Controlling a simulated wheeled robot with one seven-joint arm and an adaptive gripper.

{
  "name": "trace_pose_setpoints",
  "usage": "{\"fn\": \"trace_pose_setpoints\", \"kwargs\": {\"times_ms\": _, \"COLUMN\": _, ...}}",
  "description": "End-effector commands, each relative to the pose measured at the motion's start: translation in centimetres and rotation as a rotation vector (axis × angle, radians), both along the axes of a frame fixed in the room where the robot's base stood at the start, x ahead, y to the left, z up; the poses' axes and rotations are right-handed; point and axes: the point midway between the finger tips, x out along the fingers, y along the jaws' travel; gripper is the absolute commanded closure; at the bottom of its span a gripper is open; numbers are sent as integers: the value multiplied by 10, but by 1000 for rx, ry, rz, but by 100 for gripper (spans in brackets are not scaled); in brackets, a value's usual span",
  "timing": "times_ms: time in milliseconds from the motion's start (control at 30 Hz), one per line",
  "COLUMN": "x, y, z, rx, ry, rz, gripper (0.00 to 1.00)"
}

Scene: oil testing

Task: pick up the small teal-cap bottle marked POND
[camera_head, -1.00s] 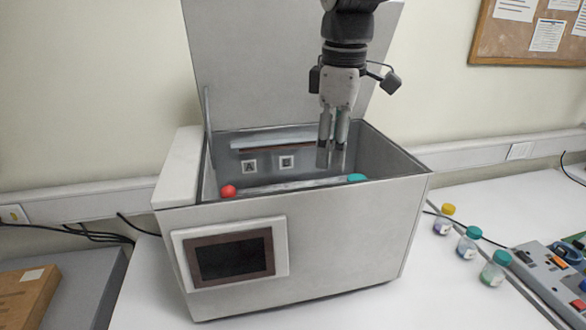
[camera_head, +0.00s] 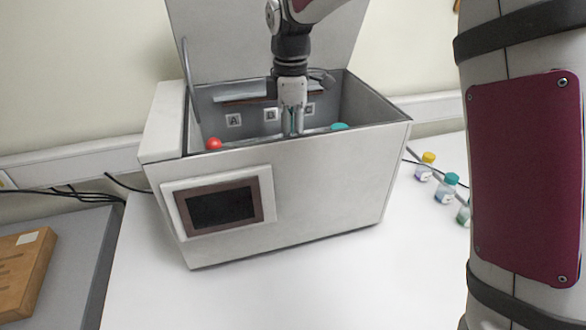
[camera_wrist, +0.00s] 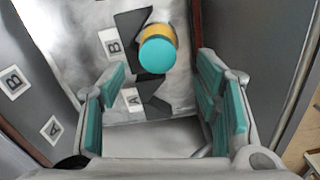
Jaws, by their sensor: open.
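A teal cap (camera_head: 339,127) shows just above the front wall of the open box, right of my gripper (camera_head: 292,128). In the wrist view a round teal cap (camera_wrist: 158,56) with an orange-yellow part behind it lies near the line between the fingertips, seen from above. My gripper also shows in the wrist view (camera_wrist: 160,78), open, with nothing held between its fingers. A teal-cap bottle (camera_head: 446,188) stands on the table right of the box. No POND marking is legible on any bottle.
The grey box (camera_head: 290,205) has a raised lid and walls around my gripper. A red cap (camera_head: 213,144) is inside at left. A yellow-cap bottle (camera_head: 425,167) and a greenish bottle (camera_head: 464,212), partly hidden by my arm, stand on the table. The front table is clear.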

Motion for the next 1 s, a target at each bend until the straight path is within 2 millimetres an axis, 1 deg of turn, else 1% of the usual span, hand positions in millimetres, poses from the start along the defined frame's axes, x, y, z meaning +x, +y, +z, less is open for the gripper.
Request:
{"fn": "trace_pose_setpoints", "kwargs": {"times_ms": 167, "x": -1, "y": -3, "z": -14, "rx": -1, "ry": 4, "rz": -1, "gripper": 43}}
{"fn": "trace_pose_setpoints", "kwargs": {"times_ms": 300, "x": -1, "y": -7, "z": -34, "rx": -1, "ry": 4, "rz": -2, "gripper": 43}}
{"fn": "trace_pose_setpoints", "kwargs": {"times_ms": 433, "x": 1, "y": -6, "z": -49, "rx": 0, "ry": 2, "rz": -1, "gripper": 43}}
{"fn": "trace_pose_setpoints", "kwargs": {"times_ms": 533, "x": 2, "y": -6, "z": -53, "rx": 0, "ry": 0, "rz": -1, "gripper": 43}}
{"fn": "trace_pose_setpoints", "kwargs": {"times_ms": 733, "x": 3, "y": -6, "z": -54, "rx": 0, "ry": -1, "rz": -1, "gripper": 43}}
{"fn": "trace_pose_setpoints", "kwargs": {"times_ms": 767, "x": 3, "y": -6, "z": -54, "rx": 0, "ry": -1, "rz": -1, "gripper": 50}}
{"fn": "trace_pose_setpoints", "kwargs": {"times_ms": 800, "x": 3, "y": -6, "z": -54, "rx": 0, "ry": -1, "rz": -1, "gripper": 59}}
{"fn": "trace_pose_setpoints", "kwargs": {"times_ms": 867, "x": 3, "y": -6, "z": -54, "rx": 0, "ry": -1, "rz": -1, "gripper": 72}}
{"fn": "trace_pose_setpoints", "kwargs": {"times_ms": 900, "x": 3, "y": -6, "z": -54, "rx": 0, "ry": -1, "rz": -1, "gripper": 81}}
{"fn": "trace_pose_setpoints", "kwargs": {"times_ms": 967, "x": 3, "y": -6, "z": -54, "rx": 0, "ry": 0, "rz": -1, "gripper": 95}}
{"fn": "trace_pose_setpoints", "kwargs": {"times_ms": 1000, "x": 3, "y": -6, "z": -54, "rx": 0, "ry": 0, "rz": -1, "gripper": 100}}
